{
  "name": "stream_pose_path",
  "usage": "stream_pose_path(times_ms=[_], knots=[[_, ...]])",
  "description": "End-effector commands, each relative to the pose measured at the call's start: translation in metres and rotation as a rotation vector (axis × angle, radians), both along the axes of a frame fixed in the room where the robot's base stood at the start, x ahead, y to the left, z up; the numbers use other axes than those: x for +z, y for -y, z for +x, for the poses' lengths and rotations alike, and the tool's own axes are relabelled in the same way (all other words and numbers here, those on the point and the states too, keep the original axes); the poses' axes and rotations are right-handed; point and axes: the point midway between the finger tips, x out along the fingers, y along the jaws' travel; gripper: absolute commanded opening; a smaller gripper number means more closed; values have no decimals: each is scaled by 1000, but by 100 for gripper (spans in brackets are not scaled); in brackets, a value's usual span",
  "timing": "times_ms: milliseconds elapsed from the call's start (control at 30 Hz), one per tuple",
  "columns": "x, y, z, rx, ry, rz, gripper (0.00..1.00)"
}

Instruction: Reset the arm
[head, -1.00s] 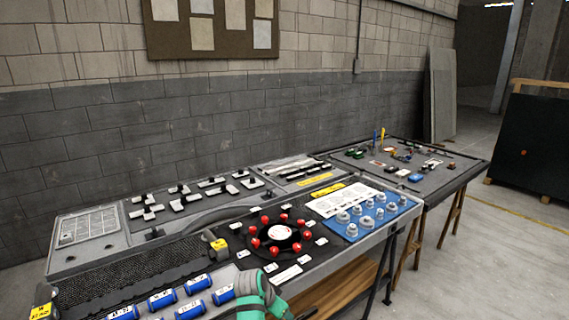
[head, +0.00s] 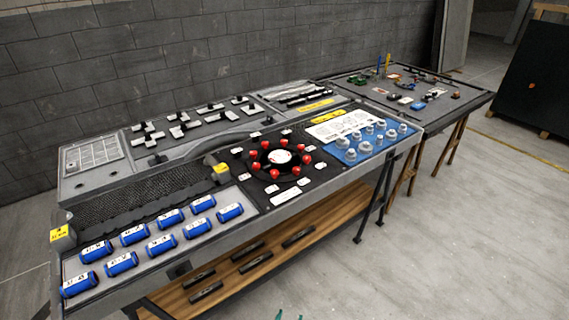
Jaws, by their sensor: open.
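My gripper (head: 289,317) shows only as small green tips at the bottom edge of the head view. The tips stand apart, with floor between them, and nothing shows in them. The rest of my arm is out of the picture. The gripper appears in front of the long workbench (head: 310,192), apart from the things on it in the picture.
The bench holds several blue cylinders (head: 163,245), a black disc with red knobs (head: 280,157) and a blue panel of grey fittings (head: 372,143). A wooden shelf (head: 225,278) below carries black bars. A second table (head: 455,100) stands behind right. Floor at right is clear.

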Motion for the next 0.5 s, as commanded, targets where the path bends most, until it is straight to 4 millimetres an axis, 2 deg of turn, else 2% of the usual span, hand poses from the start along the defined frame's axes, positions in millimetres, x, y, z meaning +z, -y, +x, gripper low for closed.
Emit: stream_pose_path(times_ms=[33, 267, 500], knots=[[-3, 1, -20, 17, 11, -5, 45], [10, -4, -93, 94, 98, -22, 45], [44, -9, -166, 154, 194, -43, 45]])
